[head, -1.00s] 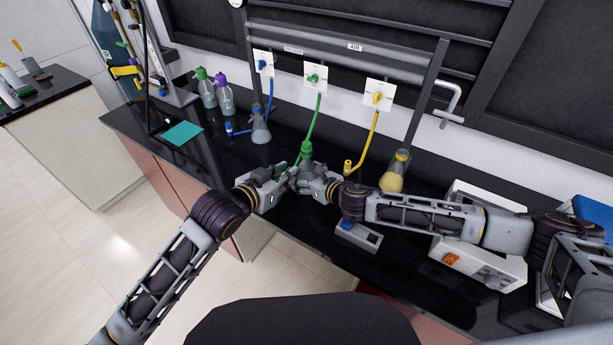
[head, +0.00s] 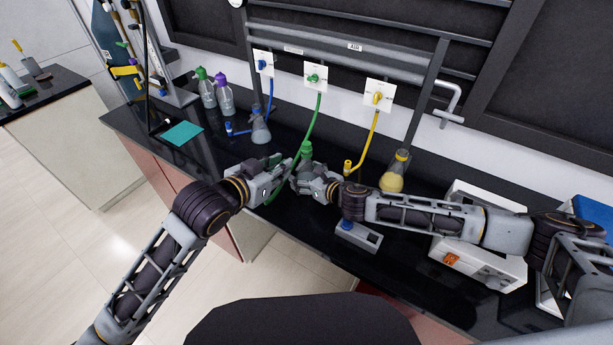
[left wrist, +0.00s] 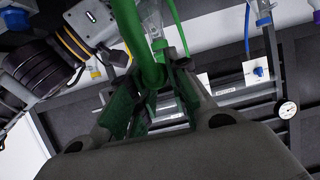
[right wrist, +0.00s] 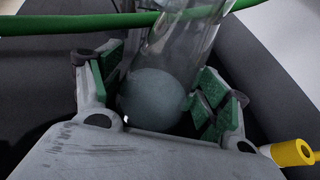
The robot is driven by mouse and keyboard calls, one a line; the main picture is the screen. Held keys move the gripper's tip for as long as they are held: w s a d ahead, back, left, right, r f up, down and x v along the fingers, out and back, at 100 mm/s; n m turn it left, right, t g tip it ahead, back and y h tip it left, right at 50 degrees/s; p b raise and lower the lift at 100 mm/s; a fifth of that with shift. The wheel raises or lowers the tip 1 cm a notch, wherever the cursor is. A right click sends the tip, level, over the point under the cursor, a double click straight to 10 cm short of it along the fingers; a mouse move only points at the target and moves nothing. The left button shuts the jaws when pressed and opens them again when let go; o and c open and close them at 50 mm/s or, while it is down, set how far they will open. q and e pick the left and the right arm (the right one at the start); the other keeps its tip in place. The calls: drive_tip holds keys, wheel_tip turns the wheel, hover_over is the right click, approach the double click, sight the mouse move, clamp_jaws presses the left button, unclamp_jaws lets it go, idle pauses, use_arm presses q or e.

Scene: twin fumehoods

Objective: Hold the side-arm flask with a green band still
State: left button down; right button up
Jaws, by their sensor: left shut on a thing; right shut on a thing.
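The side-arm flask's green top (head: 306,151) shows in the head view just behind my right gripper (head: 300,183), which hides most of its body. In the right wrist view the clear flask (right wrist: 185,45) stands between the green-padded fingers of my right gripper (right wrist: 160,95), which is shut on it. A rounded grey-blue shape shows low in the glass. My left gripper (head: 275,182) is just left of the flask and shut on the green hose (head: 312,125). In the left wrist view the hose (left wrist: 150,65) runs between the fingers of my left gripper (left wrist: 155,95).
A yellow hose (head: 362,148) hangs near my right gripper. A small grey device (head: 360,236) lies in front. Bottles (head: 224,98) stand at the back left.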

drive_tip(key=o, duration=0.9)
drive_tip(key=shift+c, duration=0.2)
drive_tip(key=shift+v, duration=6)
drive_tip(key=shift+s+a, duration=0.1)
